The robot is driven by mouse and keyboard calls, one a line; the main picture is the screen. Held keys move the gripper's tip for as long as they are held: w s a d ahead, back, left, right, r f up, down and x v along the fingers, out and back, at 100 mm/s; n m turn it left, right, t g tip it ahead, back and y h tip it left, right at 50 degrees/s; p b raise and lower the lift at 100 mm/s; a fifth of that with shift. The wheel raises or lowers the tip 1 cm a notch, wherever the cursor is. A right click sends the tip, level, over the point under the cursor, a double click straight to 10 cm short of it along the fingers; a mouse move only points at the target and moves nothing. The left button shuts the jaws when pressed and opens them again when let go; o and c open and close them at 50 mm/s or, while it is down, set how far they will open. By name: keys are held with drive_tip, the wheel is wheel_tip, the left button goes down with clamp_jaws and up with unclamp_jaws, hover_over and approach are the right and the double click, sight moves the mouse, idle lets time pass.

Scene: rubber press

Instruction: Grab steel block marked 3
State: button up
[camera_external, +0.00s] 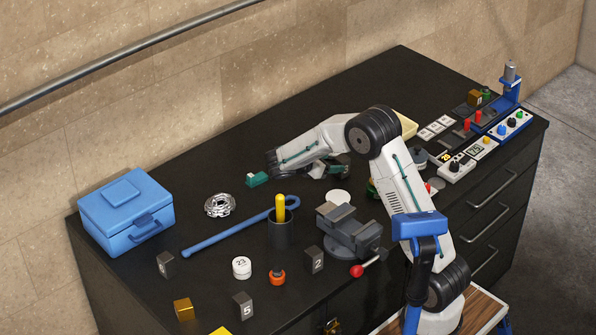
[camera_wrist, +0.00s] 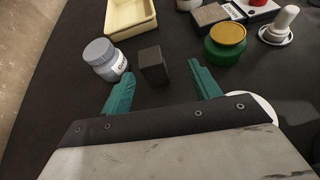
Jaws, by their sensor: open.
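A plain dark block (camera_wrist: 153,66) stands upright just beyond my fingertips in the wrist view, between the two teal fingers. No number shows on the faces I see. My gripper (camera_wrist: 160,72) is open and empty, its fingers apart on either side of the block's line. In the external view the dark gripper is low over the bench and partly hidden by my arm. Other dark blocks there are marked 2 (camera_external: 314,260) and 5 (camera_external: 243,306); a third (camera_external: 166,264) has a mark too small to read.
In the wrist view a grey labelled jar (camera_wrist: 104,60) is close left of the block, and a green jar with a yellow lid (camera_wrist: 226,42) is to its right. A cream tray (camera_wrist: 130,14) lies behind. A vise (camera_external: 350,235) stands on the bench.

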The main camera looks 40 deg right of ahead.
sight(337, 162)
drive_tip(key=shift+w+d+f+n, duration=0.25)
drive_tip(key=shift+w+f+n, duration=0.15)
drive_tip(key=shift+w+f, duration=0.3)
drive_tip(key=x, duration=0.7)
drive_tip(key=shift+w+d+f, duration=0.1)
drive_tip(key=shift+d+f, duration=0.05)
drive_tip(key=shift+d, duration=0.1)
clamp_jaws()
